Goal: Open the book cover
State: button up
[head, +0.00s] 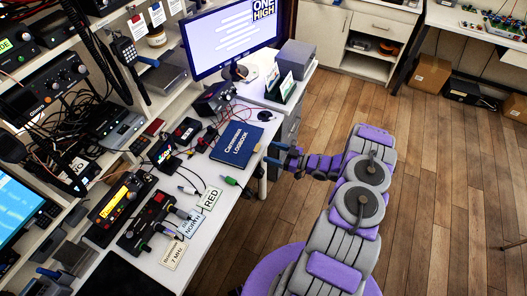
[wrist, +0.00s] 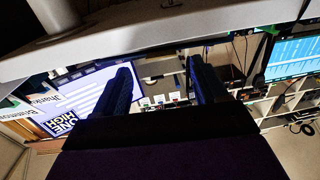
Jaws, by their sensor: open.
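The blue logbook (head: 235,144), with "Customer Logbook" on its front, lies closed and flat near the right edge of the desk in the head view. My gripper (head: 273,155) is open and empty just right of the logbook, by the desk edge. A small gap seems to separate them; its exact height against the desk is hard to tell. In the wrist view my two dark blue fingers (wrist: 163,82) are spread with nothing between them. I cannot make out the logbook in that view.
The desk (head: 228,222) also holds cables, a yellow-lit radio (head: 123,199) and a "RED" card (head: 211,199). A monitor (head: 232,38) stands behind the logbook. A pale slab crosses the top of the wrist view. The wooden floor (head: 420,160) at right is clear.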

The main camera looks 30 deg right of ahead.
aim_at(259, 149)
jog(key=shift+b+x, duration=0.4)
jog(key=shift+x, duration=1.85)
grip_shut()
